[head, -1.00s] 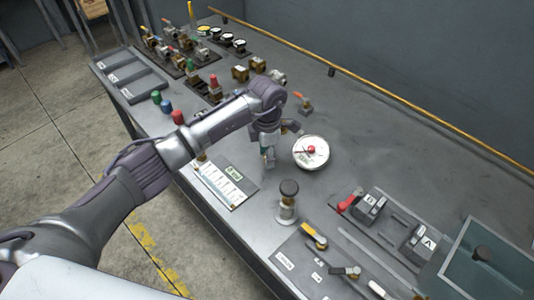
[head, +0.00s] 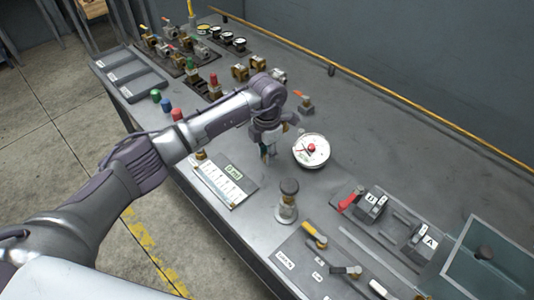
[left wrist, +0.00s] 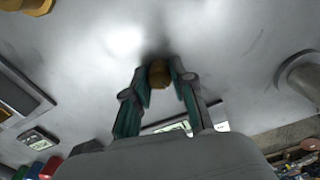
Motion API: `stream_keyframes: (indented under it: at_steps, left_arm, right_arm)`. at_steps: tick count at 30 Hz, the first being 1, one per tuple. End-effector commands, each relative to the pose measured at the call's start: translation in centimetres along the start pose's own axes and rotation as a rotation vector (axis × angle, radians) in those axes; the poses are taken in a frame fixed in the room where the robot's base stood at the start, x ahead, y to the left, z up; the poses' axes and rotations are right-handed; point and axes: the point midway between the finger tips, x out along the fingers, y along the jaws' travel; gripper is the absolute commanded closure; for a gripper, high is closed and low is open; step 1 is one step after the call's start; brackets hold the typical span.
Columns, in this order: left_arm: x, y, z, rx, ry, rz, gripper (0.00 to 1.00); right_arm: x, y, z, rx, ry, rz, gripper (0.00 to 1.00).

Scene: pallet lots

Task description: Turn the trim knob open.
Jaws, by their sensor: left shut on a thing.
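My left gripper (head: 267,152) points down at the bench, left of a round white gauge with a red centre (head: 311,151). In the left wrist view its two green-lined fingers (left wrist: 160,84) are shut on a small round brown knob (left wrist: 159,74), which I take as the trim knob. In the head view the knob is hidden behind the fingers and wrist. How far the knob is turned does not show. My right gripper is not in view.
A dark-topped post (head: 288,200) stands in front. A red-handled switch block (head: 370,205) is to the right. Valves (head: 175,50) crowd the far left.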

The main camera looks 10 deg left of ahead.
Motion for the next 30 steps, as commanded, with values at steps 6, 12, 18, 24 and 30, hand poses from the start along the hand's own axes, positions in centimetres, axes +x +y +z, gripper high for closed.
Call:
stream_keyframes:
  at_steps: [6,12,18,24,30]
  left_arm:
    - [0.0,0.0,0.0,-0.205,-0.001,0.002,1.0]
    - [0.0,0.0,0.0,-0.396,-0.003,0.002,1.0]
    - [0.0,0.0,0.0,-0.586,-0.003,0.002,1.0]
    - [0.0,0.0,0.0,-0.776,-0.004,0.001,1.0]
    - [-0.1,0.0,0.0,-0.966,-0.004,0.001,1.0]
  right_arm:
    - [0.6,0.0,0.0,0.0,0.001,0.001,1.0]
    - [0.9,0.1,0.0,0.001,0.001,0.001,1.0]
    - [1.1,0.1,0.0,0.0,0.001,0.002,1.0]
    - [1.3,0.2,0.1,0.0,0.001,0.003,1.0]
    - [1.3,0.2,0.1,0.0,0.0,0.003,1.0]
